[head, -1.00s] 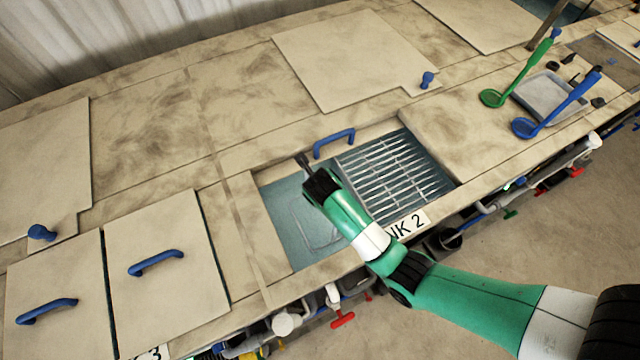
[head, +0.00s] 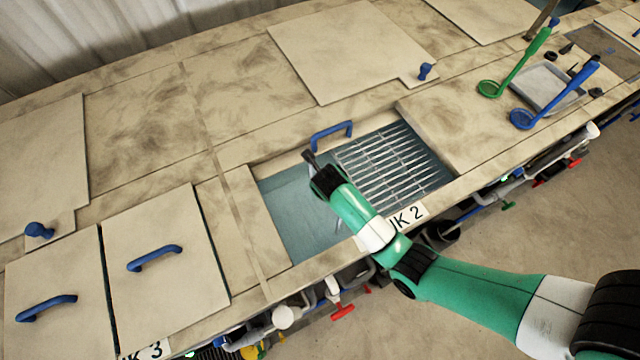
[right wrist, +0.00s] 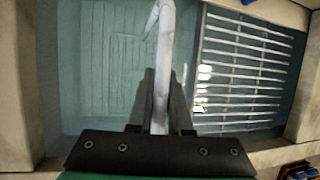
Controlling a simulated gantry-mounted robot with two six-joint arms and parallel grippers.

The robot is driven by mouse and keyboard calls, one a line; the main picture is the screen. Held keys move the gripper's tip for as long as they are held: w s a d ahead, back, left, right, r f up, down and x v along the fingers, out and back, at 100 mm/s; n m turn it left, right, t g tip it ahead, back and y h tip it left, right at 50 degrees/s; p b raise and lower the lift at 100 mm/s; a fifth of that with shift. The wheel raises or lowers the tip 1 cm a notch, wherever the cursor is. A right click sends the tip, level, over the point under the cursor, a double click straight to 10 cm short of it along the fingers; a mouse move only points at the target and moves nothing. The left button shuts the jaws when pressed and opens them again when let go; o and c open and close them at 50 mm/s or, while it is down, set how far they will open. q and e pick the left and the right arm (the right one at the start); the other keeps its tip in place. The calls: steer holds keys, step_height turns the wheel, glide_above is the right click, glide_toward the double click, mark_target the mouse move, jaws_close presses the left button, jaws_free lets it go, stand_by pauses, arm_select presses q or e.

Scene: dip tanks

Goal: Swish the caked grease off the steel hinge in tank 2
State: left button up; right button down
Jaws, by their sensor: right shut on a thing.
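My right gripper (right wrist: 160,98) is over tank 2, shut on a pale grey metal piece (right wrist: 163,60), taken as the steel hinge. In the right wrist view this piece runs up from between the fingers and has a thinner bent part at its top left. I cannot tell how much grease is on it. In the head view my right gripper (head: 311,160) is above the tank's left half, near its back edge, and the arm hides most of the piece. Tank 2 (head: 285,215) is open and holds blue-green liquid. I cannot tell whether the piece touches it. My left gripper is out of view.
A slatted metal rack (head: 395,165) fills the tank's right half. A blue handle (head: 331,135) stands at the back edge. Closed lids (head: 165,285) lie to the left. A green ladle (head: 515,68), a blue ladle (head: 555,100) and a grey tray (head: 545,85) are at the right.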

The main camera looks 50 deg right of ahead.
steer(key=shift+w+a+p, duration=0.2)
steer(key=shift+a+p, duration=0.25)
steer(key=shift+a, duration=0.05)
steer(key=shift+w+a+p, duration=0.2)
steer(key=shift+a+p, duration=0.2)
steer(key=shift+a, duration=0.05)
stand_by(0.6)
